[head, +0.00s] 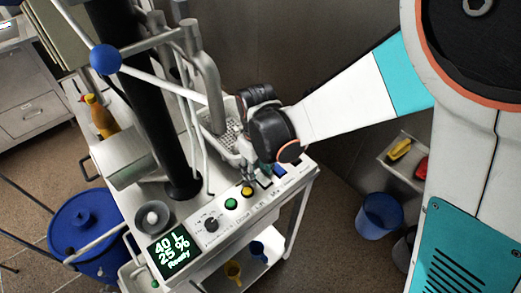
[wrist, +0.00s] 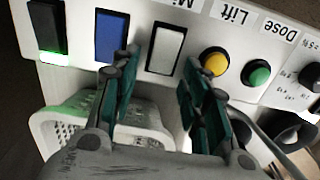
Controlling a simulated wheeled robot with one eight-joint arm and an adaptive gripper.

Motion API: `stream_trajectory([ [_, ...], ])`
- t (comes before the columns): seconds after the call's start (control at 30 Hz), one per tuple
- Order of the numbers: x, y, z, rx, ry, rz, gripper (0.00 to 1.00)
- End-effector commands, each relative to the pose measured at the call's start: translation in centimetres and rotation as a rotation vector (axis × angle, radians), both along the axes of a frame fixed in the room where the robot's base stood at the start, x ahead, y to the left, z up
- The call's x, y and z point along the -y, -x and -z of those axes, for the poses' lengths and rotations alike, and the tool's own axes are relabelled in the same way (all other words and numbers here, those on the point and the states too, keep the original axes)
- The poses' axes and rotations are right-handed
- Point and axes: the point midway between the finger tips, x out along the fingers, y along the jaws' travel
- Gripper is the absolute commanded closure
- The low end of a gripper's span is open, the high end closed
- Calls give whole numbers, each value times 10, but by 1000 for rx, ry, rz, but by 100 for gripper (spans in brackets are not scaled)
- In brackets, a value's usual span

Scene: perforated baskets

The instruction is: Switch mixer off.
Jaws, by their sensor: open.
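The control panel (wrist: 75,75) carries a white rocker switch (wrist: 166,48) whose label, cut off at the picture's top, begins "Mi". My gripper (wrist: 161,64) is open and empty, its fingers on either side of the white switch's lower part in the wrist view; contact cannot be told. A blue rocker (wrist: 112,36) and a black rocker (wrist: 45,25) with a green glow at its lower edge lie to the left. A yellow button (wrist: 212,62) labelled Lift and a green button (wrist: 256,73) labelled Dose lie to the right. In the head view my gripper (head: 247,174) hangs over the panel.
A perforated white basket (wrist: 95,125) sits behind the panel, under my gripper. The panel's display (head: 172,252) reads 40 L, 25 %, Ready, beside a black knob (head: 211,224). A black column (head: 150,100) and metal pipes (head: 205,75) rise left of my arm.

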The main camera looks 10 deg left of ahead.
Motion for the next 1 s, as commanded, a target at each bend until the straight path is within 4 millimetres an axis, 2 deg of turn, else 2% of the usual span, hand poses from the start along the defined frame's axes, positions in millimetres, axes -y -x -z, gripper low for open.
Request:
stream_trajectory([
  [0.03, 0, 0, 0, 0, 0, 0, 61],
  [0.2, 0, 0, 0, 0, 0, 1, 99],
  [0.47, 1, 1, 0, 14, -17, 1, 100],
  [0.8, 7, 7, -3, 160, -187, 0, 100],
  [1.0, 8, 8, -5, 193, -225, -1, 100],
])
